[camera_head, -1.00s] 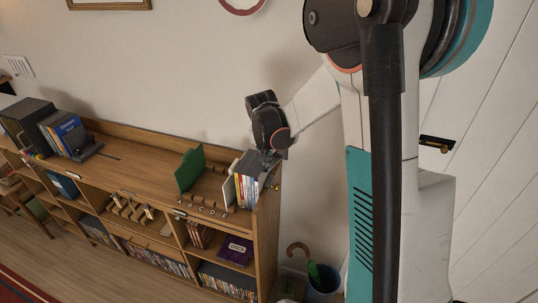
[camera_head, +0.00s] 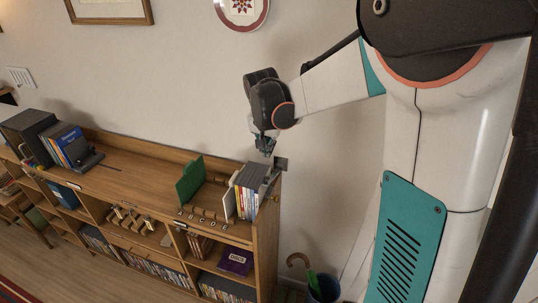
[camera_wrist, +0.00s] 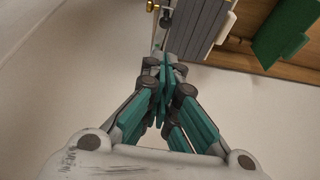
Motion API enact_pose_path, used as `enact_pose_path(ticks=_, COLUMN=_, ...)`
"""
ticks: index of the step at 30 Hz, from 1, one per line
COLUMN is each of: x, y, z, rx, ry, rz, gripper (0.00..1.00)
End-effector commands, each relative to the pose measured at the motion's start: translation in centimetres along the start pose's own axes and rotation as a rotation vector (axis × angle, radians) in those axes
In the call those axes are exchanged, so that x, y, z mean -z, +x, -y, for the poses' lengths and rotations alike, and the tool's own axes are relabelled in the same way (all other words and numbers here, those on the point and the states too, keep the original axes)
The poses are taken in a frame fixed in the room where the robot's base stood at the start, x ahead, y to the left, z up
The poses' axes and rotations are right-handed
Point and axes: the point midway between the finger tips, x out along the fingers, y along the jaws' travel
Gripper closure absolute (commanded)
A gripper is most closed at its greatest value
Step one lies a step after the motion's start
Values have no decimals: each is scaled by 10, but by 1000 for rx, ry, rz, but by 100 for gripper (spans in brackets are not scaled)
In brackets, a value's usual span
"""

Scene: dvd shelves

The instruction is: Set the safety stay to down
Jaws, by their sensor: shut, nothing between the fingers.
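I cannot pick out the safety stay with certainty. A small dark grey plate (camera_head: 281,163) stands at the right end of the shelf top, beside the upright books. In the wrist view a brass knob (camera_wrist: 153,6) and a thin pale metal bar (camera_wrist: 157,36) lie just beyond my fingers, next to grey book spines; either may belong to the stay. My gripper (camera_head: 267,150) is above the right end of the shelf, close to the plate. It also shows in the wrist view (camera_wrist: 165,62), its fingers together and empty. Whether the fingertips touch the bar is unclear.
The wooden shelf (camera_head: 128,166) runs along the wall. Upright books (camera_head: 248,192) and a green divider (camera_head: 190,179) stand near its right end. A blue bin (camera_head: 323,288) with an umbrella stands on the floor to the right.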

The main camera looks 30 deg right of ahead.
Motion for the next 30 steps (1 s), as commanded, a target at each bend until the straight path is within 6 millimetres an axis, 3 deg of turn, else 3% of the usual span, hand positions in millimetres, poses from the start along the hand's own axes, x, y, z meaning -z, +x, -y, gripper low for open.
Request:
enact_pose_path(ticks=8, x=-1, y=-26, z=0, rx=-1, ry=-2, rz=0, gripper=100)
enact_pose_path(ticks=14, x=23, y=-26, z=2, rx=-25, ry=-19, rz=6, gripper=100)
enact_pose_path(ticks=20, x=24, y=-8, z=2, rx=-27, ry=-22, rz=6, gripper=100)
enact_pose_path(ticks=30, x=23, y=56, z=-1, rx=-27, ry=-22, rz=6, gripper=100)
